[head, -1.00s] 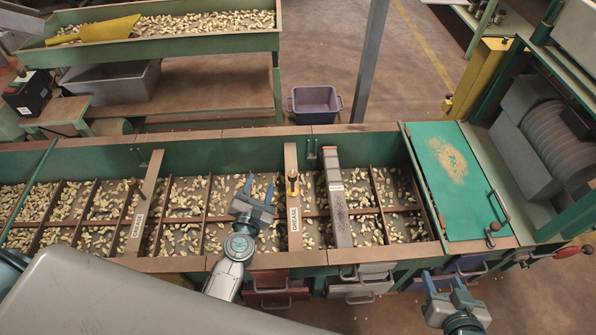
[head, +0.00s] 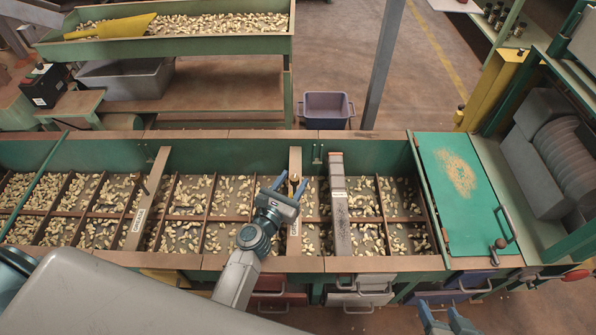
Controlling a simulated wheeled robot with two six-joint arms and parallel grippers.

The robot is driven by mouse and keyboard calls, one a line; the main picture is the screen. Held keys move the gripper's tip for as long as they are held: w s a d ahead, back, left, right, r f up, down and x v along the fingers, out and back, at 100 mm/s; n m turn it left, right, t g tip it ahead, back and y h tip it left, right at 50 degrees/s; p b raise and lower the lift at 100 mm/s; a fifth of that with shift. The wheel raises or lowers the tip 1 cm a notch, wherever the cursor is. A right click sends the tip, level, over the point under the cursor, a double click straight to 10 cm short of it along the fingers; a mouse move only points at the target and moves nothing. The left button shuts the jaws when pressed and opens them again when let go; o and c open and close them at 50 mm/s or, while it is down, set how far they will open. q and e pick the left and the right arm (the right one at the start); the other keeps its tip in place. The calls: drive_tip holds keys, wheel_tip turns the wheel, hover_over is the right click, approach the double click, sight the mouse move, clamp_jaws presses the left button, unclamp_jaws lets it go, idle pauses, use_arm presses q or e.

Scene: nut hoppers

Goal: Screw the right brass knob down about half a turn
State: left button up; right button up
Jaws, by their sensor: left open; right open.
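The right brass knob (head: 294,178) stands on the right labelled crossbar (head: 295,158) of the long green hopper. It is small and partly hidden by my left gripper (head: 291,182). That gripper is open, with its two blue fingers around the knob's place, one to each side. I cannot tell whether they touch it. Its wrist covers part of the crossbar and its label. My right gripper (head: 443,309) is open and empty at the bottom edge, in front of the hopper and well away from the knob.
A left labelled crossbar (head: 150,195) crosses the hopper (head: 220,152) further left. A grey slatted bar (head: 340,215) lies close to the right of the knob. Nuts fill the divided compartments. A green lid (head: 470,215) with a handle covers the right end. Drawers (head: 360,297) sit below the front edge.

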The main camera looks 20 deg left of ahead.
sight(297, 176)
use_arm(q)
drive_tip(key=shift+w+d, duration=0.2)
drive_tip(key=shift+w, duration=0.75)
drive_tip(key=shift+w+d, duration=0.15)
drive_tip(key=shift+w, duration=0.75)
drive_tip(key=c, duration=1)
drive_tip(key=shift+h, duration=0.3)
